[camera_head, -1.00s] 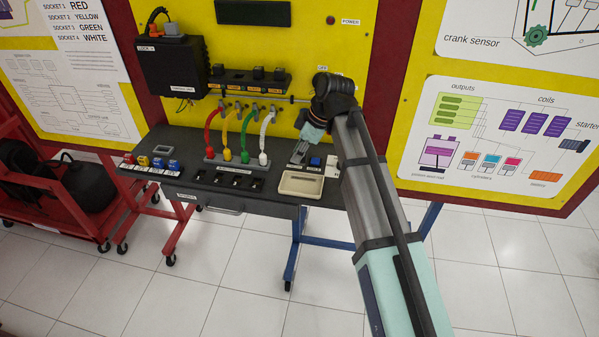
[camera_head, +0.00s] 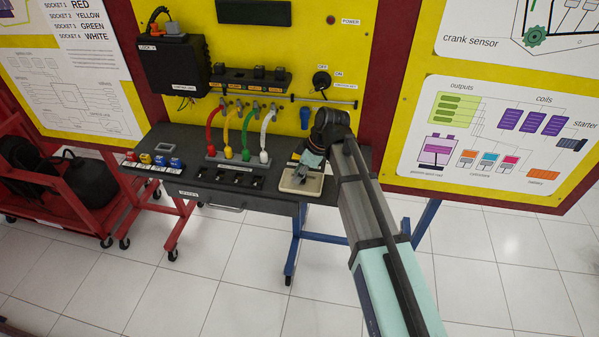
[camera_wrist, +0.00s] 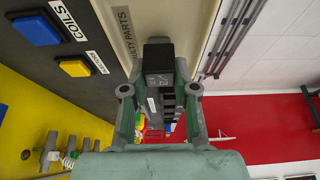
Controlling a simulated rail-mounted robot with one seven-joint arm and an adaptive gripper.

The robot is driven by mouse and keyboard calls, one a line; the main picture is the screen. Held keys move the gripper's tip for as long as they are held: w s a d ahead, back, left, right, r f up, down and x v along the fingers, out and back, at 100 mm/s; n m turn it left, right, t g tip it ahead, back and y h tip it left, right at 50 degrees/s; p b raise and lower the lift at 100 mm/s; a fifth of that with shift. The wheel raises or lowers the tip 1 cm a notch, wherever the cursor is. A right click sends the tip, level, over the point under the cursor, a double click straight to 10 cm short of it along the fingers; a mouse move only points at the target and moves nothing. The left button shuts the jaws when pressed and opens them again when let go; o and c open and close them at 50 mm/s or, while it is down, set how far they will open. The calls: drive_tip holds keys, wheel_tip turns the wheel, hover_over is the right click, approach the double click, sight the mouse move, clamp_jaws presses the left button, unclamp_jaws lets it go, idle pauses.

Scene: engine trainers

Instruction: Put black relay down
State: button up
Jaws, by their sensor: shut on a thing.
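The black relay (camera_wrist: 158,65) is a dark block with a small pale label, held between the two fingers of my gripper (camera_wrist: 160,88) in the wrist view. The cream tray (camera_head: 286,186) is on the right front of the dark bench. In the wrist view, the tray's pale surface (camera_wrist: 178,20) lies beyond the relay, beside a label reading "FAULTY PARTS". In the head view my gripper (camera_head: 300,176) is over the tray, and the relay cannot be made out there. Whether the relay touches the tray cannot be told.
A row of dark slots (camera_head: 233,179) lies left of the tray. Red, yellow, green and white leads (camera_head: 247,135) stand behind them. Small coloured blocks (camera_head: 160,162) sit at the bench's left. Blue (camera_wrist: 36,30) and yellow (camera_wrist: 75,68) buttons show in the wrist view.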

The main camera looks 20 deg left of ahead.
drive_tip(key=shift+f, duration=0.15)
drive_tip(key=o, duration=1)
drive_tip(key=b+v, duration=0.2)
drive_tip(key=v, duration=1)
drive_tip(key=shift+a, duration=0.1)
